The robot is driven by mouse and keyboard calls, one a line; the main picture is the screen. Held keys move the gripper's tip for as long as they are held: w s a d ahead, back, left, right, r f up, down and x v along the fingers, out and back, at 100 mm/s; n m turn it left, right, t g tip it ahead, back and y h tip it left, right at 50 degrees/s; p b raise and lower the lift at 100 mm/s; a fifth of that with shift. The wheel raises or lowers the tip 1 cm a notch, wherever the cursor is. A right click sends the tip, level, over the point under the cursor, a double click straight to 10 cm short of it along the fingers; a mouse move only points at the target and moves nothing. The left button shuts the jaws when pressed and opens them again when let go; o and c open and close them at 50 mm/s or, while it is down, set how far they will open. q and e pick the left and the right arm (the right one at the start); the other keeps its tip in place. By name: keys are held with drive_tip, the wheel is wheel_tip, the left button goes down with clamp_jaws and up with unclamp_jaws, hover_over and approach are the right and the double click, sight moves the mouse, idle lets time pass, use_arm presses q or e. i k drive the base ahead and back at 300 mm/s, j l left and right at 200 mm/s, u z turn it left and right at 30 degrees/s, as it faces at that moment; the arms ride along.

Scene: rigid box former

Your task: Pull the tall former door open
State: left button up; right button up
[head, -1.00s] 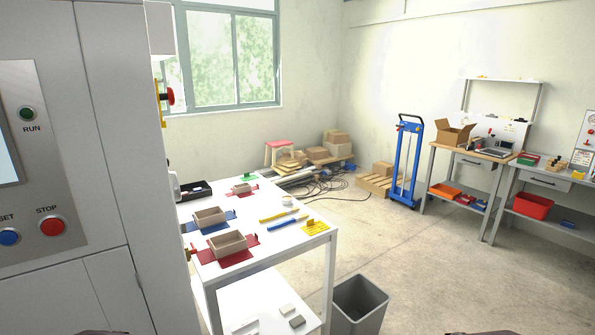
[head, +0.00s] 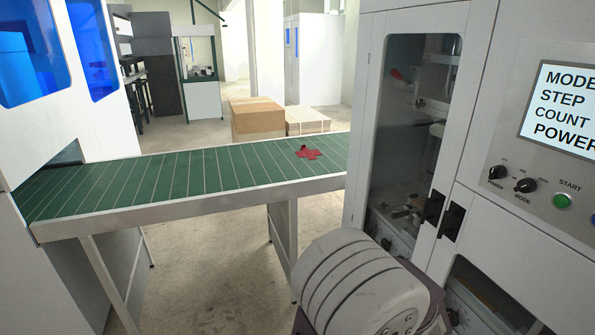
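The tall former door (head: 396,112) is a narrow light grey panel with a long window, on the machine right of centre. It looks shut, though its edges are partly hidden. Through the window I see metal parts and a red knob. Two black handle-like pieces (head: 432,207) (head: 452,220) sit side by side near the door's lower right edge. A white ribbed rounded part of my own arm stands in front of the machine's lower part and hides the door's bottom. Neither gripper's fingers show.
A green slatted conveyor (head: 200,175) runs from the left machine towards the former, with a red flat cross-shaped blank (head: 312,153) on it. A control panel (head: 560,130) is at the right. Cardboard boxes (head: 257,118) stand on the floor behind the conveyor.

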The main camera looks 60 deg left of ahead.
sight(475, 20)
drive_tip(key=u, duration=1.45)
